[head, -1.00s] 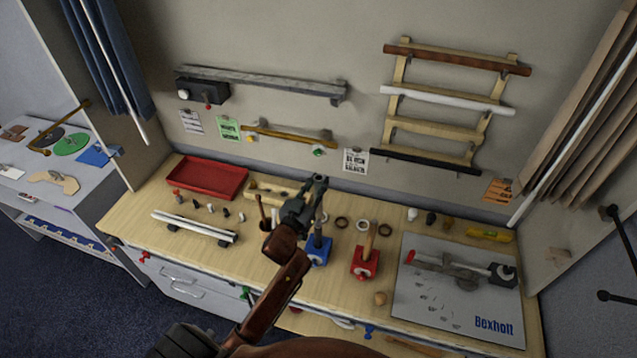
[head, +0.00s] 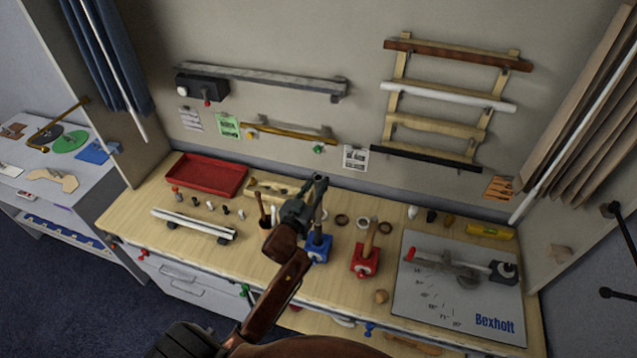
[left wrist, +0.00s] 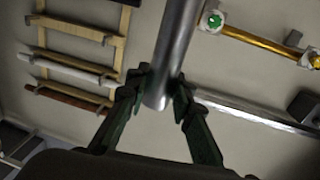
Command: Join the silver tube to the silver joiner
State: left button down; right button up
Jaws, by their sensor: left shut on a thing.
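My left gripper (head: 318,188) is over the middle of the table, just above the blue block (head: 318,247). In the left wrist view its two green-dark fingers (left wrist: 160,85) are shut on a shiny silver tube (left wrist: 177,40). The tube's round end shows just past the fingertips, and its other end runs out of the top of the picture. In the head view the gripper mostly hides the tube, and I cannot tell whether it touches the blue block. I cannot make out the silver joiner for certain; several small fittings (head: 210,206) stand at the left of the table. My right gripper is not in view.
A red block (head: 365,258) with a wooden post stands right of the blue one. A red tray (head: 207,176) lies at back left, pale bars (head: 192,224) in front. A grey cutting board (head: 455,300) fills the right. Racks with rods (head: 450,95) hang on the wall.

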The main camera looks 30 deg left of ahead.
pick_arm(q)
jog(key=shift+f+b, duration=0.45)
jog(key=shift+f, duration=0.35)
jog(key=shift+f+b, duration=0.5)
jog(key=shift+f, duration=0.3)
jog(key=c, duration=1.6)
grip_release()
jog(key=s+d, duration=0.1)
jog(key=s, duration=1.1)
jog(key=shift+d, duration=0.15)
